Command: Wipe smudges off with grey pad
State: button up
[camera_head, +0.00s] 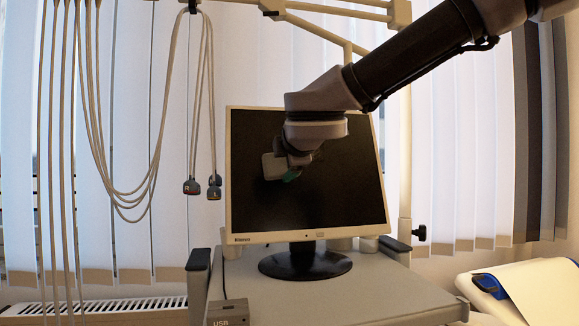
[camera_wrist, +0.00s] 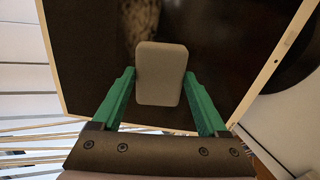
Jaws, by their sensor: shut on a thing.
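My gripper (camera_wrist: 161,98) has green fingers and is shut on a grey pad (camera_wrist: 161,72), a rounded block held between the fingertips. In the head view the pad (camera_head: 272,167) is in front of the left-middle part of a dark monitor screen (camera_head: 345,185); my gripper (camera_head: 291,175) is partly hidden behind my wrist. The screen also fills much of the wrist view (camera_wrist: 232,60). A faint brownish smear (camera_wrist: 138,18) shows on the screen beyond the pad in the wrist view. I cannot tell whether the pad touches the screen.
The monitor's round black base (camera_head: 305,264) stands on a grey cart top (camera_head: 345,295). Cables (camera_head: 155,150) with plugs hang at the left, close to the monitor. A pole (camera_head: 405,150) rises at the right. A white padded surface (camera_head: 540,290) lies at the lower right.

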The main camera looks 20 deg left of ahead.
jog(key=shift+w+a+r, duration=0.1)
jog(key=shift+w+r, duration=0.2)
jog(key=shift+r, duration=0.6)
jog(key=shift+w+d, duration=1)
jog(key=shift+d, duration=0.5)
jog(key=shift+w+d, duration=1)
jog(key=shift+d, duration=0.55)
jog(key=shift+w+d, duration=1)
jog(key=shift+d, duration=0.5)
jog(key=shift+w, duration=0.1)
jog(key=shift+a, duration=0.1)
jog(key=shift+s+a, duration=1.05)
jog(key=shift+a, duration=0.45)
jog(key=shift+s+a, duration=1.05)
jog(key=shift+a, duration=0.45)
jog(key=shift+s+a, duration=1.05)
jog(key=shift+a, duration=0.45)
jog(key=v, duration=0.6)
